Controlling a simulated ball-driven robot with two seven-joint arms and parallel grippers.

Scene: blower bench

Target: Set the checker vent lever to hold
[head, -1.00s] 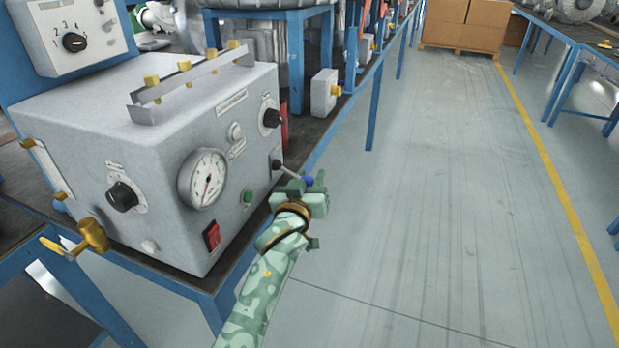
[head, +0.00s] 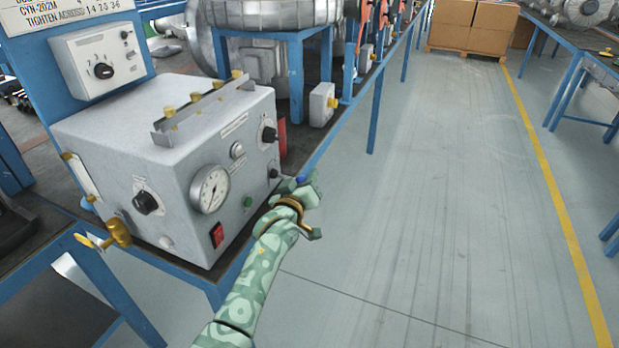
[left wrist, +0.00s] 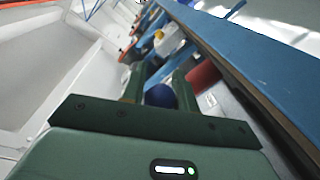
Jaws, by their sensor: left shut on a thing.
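The checker is a pale grey box (head: 120,150) on the bench at left, with a round gauge (head: 209,189) on its front. The vent lever, a short rod with a blue ball knob (head: 301,180), sticks out from the right end of the front, beside a black pivot (head: 273,172). My left gripper (head: 309,182) is shut on the lever's knob. In the left wrist view the blue knob (left wrist: 160,95) sits between the two green fingers (left wrist: 159,87). The gripper hides part of the lever, and its position marks cannot be read. My right gripper is out of view.
The front also carries a red switch (head: 217,235), a green button (head: 248,201) and black dials (head: 146,202). A brass valve (head: 119,231) juts out at its left corner. The blue bench edge (head: 345,122) runs close by my left arm. The floor to the right is clear.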

